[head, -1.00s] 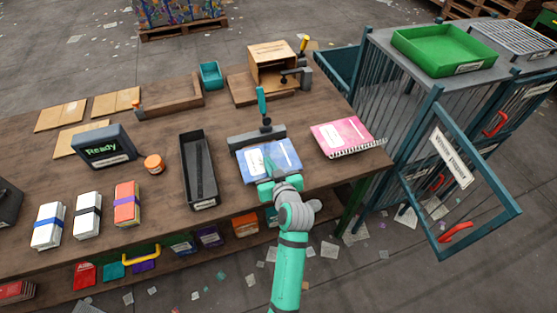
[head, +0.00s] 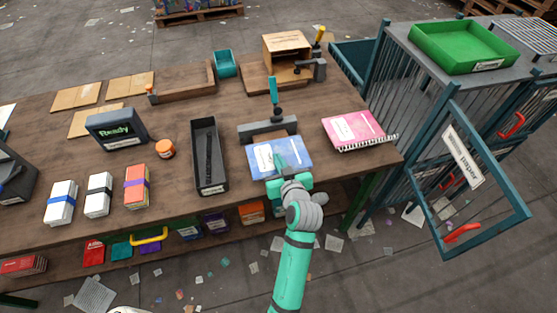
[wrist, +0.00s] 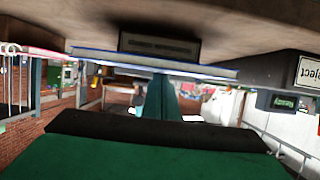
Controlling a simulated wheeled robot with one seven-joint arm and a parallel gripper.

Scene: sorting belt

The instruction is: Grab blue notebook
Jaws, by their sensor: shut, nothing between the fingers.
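The blue notebook (head: 295,148) lies on the wooden table in front of a dark clamp bar with a green handle. My gripper (head: 280,161) is at its near edge, with the fingers reaching over the cover. The fingers are shut with nothing between them. In the wrist view the picture is upside down. The notebook (wrist: 100,57) shows there edge-on as a thin blue and white strip against the tabletop. My green finger (wrist: 165,98) points toward it. Whether the finger touches the notebook I cannot tell.
A pink spiral notebook (head: 354,130) lies to the right. A black tray (head: 209,178) stands to the left. The clamp bar (head: 253,131) is just behind the blue notebook. A barred cage with an open door (head: 470,215) stands beyond the table's right end.

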